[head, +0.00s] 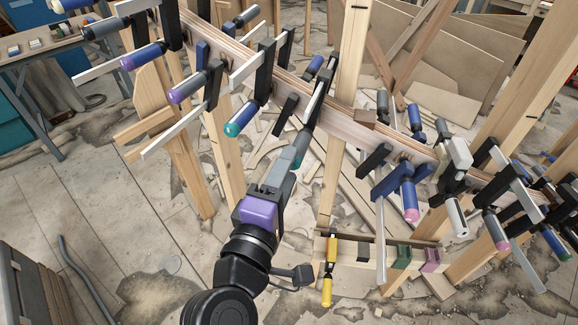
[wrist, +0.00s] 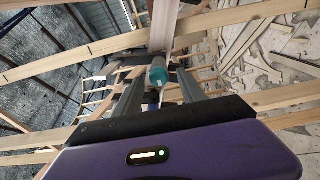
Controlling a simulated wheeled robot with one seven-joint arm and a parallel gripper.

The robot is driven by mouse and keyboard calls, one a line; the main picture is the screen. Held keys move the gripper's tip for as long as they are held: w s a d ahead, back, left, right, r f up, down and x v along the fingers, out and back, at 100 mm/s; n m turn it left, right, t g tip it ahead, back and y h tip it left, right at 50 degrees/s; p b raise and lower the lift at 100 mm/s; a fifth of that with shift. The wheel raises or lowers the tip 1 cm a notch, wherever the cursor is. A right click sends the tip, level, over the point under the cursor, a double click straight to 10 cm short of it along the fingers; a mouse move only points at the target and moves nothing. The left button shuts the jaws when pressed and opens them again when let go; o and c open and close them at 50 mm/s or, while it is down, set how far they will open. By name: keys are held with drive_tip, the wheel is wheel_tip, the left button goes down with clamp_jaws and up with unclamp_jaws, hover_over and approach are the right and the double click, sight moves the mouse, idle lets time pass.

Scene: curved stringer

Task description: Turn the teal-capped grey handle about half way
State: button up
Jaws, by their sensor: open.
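The teal-capped grey handle (head: 301,147) belongs to a clamp on the curved wooden stringer, near the middle of the head view. My gripper (head: 289,168) reaches up to it from below and partly hides it. In the wrist view the teal cap (wrist: 157,76) faces me between the two grey fingers of my gripper (wrist: 160,85). The fingers are open, one on each side, with a gap visible beside the cap. Whether either finger touches the handle further in is hidden.
The curved stringer (head: 340,128) carries several other clamps close by, including a blue handle with a teal cap (head: 240,121) to the left and a pink-capped blue one (head: 409,200) to the right. Wooden posts (head: 222,150) stand around. A yellow-handled clamp (head: 328,270) sits below right.

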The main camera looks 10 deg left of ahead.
drive_tip(key=s+a+p, duration=0.1)
drive_tip(key=s, duration=0.8)
drive_tip(key=shift+a, duration=0.3)
drive_tip(key=shift+w, duration=0.1)
idle(0.5)
